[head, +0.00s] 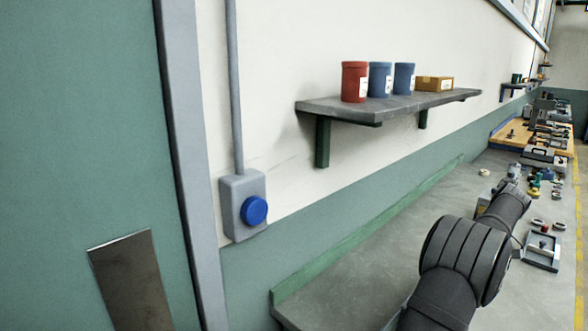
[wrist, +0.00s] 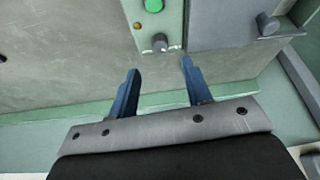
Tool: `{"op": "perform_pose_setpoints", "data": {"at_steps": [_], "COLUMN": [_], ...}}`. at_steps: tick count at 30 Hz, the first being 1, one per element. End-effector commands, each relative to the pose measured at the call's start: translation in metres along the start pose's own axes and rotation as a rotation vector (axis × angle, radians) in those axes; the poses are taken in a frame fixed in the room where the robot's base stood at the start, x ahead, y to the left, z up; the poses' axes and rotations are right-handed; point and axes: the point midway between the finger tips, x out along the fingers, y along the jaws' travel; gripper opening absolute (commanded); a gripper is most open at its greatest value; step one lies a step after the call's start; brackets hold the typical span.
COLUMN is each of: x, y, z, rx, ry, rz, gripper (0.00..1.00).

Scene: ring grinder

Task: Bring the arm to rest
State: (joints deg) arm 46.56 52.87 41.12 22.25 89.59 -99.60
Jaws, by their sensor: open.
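My gripper (wrist: 160,64) shows in the wrist view with its two blue fingers spread apart. It is open, with nothing between the fingers. Beyond the fingertips is a pale green panel (wrist: 146,14) with a grey round knob (wrist: 160,42) and a small orange button. I cannot tell how far the tips are from the knob. In the head view my dark arm reaches away over the bench at the lower right; my gripper's fingers cannot be made out there.
The grey bench (head: 370,250) is clear near the wall. Small parts and a grey tray (head: 542,251) lie to the right of my arm. A wall shelf (head: 390,106) holds a red tin (head: 355,82), two blue tins and a cardboard box. A blue button (head: 254,210) is on the wall.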

Motion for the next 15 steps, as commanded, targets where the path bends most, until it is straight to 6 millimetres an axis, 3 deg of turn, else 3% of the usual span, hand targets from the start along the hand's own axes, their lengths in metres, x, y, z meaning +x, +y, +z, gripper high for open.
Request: {"op": "perform_pose_setpoints", "data": {"at_steps": [6,15], "x": [-0.044,-0.092], "y": [0.001,0.000], "z": [0.001,0.001], "rx": [0.001,0.001], "ry": [-0.001,0.000], "rz": [0.003,0.002], "gripper": [0.45,0.45]}}
